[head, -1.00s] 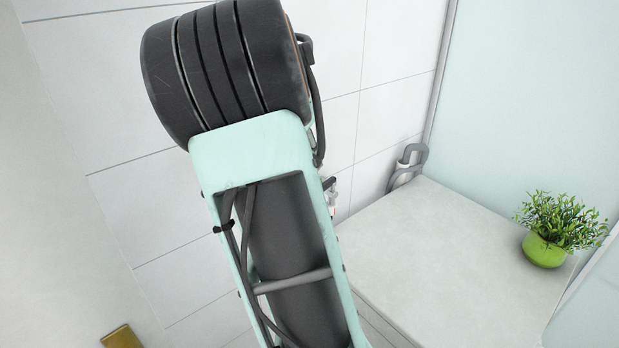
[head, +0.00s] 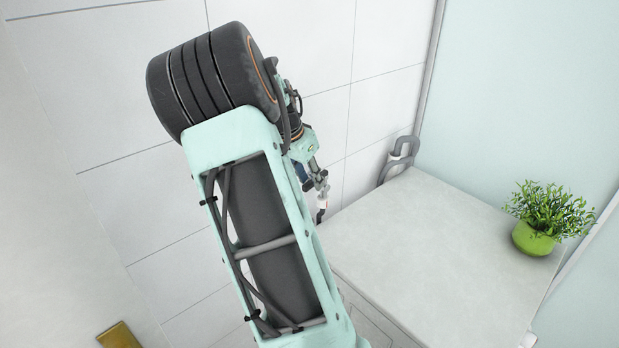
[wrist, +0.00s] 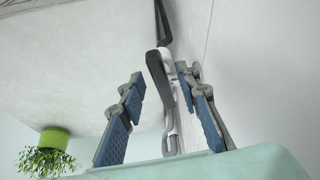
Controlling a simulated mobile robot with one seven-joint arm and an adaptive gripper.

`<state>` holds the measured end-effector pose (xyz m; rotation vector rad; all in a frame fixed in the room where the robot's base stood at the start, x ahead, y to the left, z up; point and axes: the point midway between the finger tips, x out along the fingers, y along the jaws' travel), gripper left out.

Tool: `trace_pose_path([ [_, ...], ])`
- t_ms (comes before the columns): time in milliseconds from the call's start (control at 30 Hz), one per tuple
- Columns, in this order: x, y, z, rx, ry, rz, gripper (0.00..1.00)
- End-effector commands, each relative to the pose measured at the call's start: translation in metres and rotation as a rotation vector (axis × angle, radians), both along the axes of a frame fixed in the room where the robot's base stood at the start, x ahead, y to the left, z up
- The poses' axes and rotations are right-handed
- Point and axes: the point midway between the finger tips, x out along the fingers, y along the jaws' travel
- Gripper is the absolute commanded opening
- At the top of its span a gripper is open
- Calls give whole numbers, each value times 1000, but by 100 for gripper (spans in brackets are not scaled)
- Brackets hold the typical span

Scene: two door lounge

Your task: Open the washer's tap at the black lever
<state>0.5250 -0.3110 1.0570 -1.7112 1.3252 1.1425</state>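The black lever (wrist: 162,22) shows at the top of the wrist view, beyond my fingertips. The pale tap body (wrist: 159,54) is just below it in the picture, against the wall. In the head view, the small dark lever (head: 321,215) and a white tap part (head: 322,201) show beside my arm, partly hidden. My gripper (wrist: 160,75) is open, with its blue-padded fingers apart on either side of the line to the tap. No contact is visible. In the head view, my gripper (head: 318,182) is small, close to the tap and partly covered by my arm.
The washer's pale flat top (head: 430,235) is right of my arm. A grey hose loop (head: 397,160) stands behind it, by the wall. A plant in a green pot (head: 535,238) sits on its right side. The tiled wall (head: 140,200) is close behind my arm.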

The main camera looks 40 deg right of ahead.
Motion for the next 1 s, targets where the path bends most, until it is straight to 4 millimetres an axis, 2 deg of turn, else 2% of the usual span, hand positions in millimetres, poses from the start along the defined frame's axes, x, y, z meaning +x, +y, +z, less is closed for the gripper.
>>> trace_pose_path([
  [133,0,0,0,0,0,0,28],
  [400,0,0,0,0,0,0,0],
  [1000,-4,-1,-1,1,-1,49,0],
])
